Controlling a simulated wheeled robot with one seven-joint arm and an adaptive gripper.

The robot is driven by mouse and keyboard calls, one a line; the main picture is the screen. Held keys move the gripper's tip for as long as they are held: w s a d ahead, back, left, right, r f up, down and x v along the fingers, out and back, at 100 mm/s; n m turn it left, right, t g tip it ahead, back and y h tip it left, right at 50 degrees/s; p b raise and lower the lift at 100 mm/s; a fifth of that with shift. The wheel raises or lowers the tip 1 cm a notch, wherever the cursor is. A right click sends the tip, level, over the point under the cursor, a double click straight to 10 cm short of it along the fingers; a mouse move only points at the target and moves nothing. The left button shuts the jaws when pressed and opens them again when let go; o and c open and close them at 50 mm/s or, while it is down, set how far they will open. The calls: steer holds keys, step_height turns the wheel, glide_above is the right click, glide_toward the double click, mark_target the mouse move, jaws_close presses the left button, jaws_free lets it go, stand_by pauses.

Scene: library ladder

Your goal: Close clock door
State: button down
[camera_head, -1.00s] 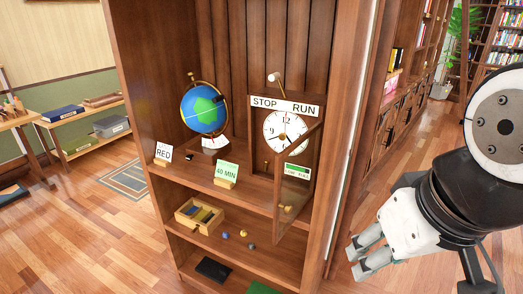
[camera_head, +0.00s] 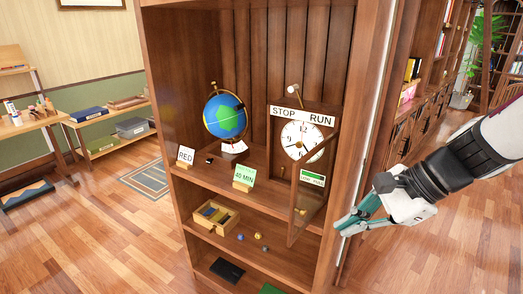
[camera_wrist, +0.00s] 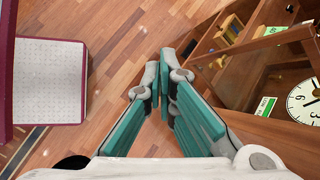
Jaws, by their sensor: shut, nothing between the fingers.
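The clock door (camera_head: 293,236) is a thin wooden frame with a clear pane. It stands open, swung out toward the viewer from the right side of the clock case on the upper shelf. The white clock face (camera_head: 302,140) shows behind it, under a sign reading STOP and RUN; the face also shows at the right edge of the wrist view (camera_wrist: 304,100). My gripper (camera_head: 340,226), with teal fingers, is shut and empty. It is to the right of the door in the head view, by the bookcase's right edge. I cannot tell its exact gap from the door.
The shelf holds a globe (camera_head: 225,117), a RED card (camera_head: 186,155) and a 40 MIN card (camera_head: 244,176). A small wooden box (camera_head: 214,215) and several small balls are below. The bookcase's right side panel (camera_head: 352,130) stands near my gripper. Open floor (camera_head: 420,255) lies to the right.

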steer(key=w+d+f+m+t+y+p, duration=0.1)
steer(key=w+d+f+m+t, duration=0.15)
steer(key=d+m, duration=0.2)
steer(key=w+d+f+m+t, duration=0.1)
steer(key=w+d+f+m, duration=0.15)
steer(key=m, duration=0.25)
steer(key=w+a+r+x, duration=0.1)
steer(key=r+x, duration=0.1)
steer(key=x, duration=1)
steer(key=shift+w+a, duration=0.2)
steer(key=shift+w, duration=0.1)
steer(key=shift+g, duration=0.25)
